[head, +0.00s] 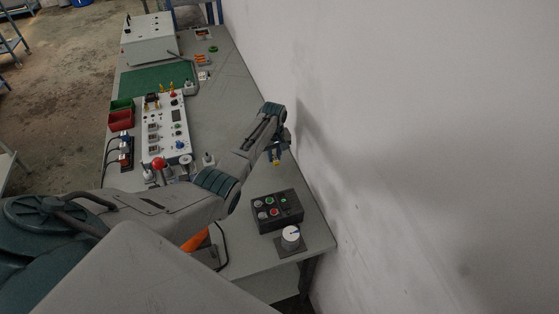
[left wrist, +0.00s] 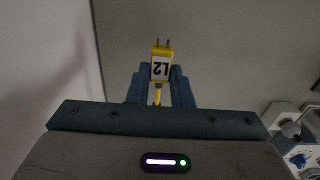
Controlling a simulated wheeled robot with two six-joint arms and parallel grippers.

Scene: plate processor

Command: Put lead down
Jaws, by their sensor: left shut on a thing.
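My left gripper (head: 277,152) is over the grey bench near the wall and points down. It is shut on a yellow lead plug (head: 277,163). In the left wrist view the plug (left wrist: 161,70) sits between the blue fingers (left wrist: 160,88). Its white label reads L2, upside down, and two copper-coloured prongs stick out past the fingertips. The yellow cable shows briefly below the plug between the fingers. Bare grey surface lies beyond it. I cannot tell the exact gap to the bench. My right gripper is not in view.
A black button box (head: 278,211) and a white knob (head: 291,233) stand at the bench's near end. A white control panel (head: 165,130), red bin (head: 121,119) and green mat (head: 155,77) lie along the left side. The bench (head: 228,95) is largely clear farther back beside the wall.

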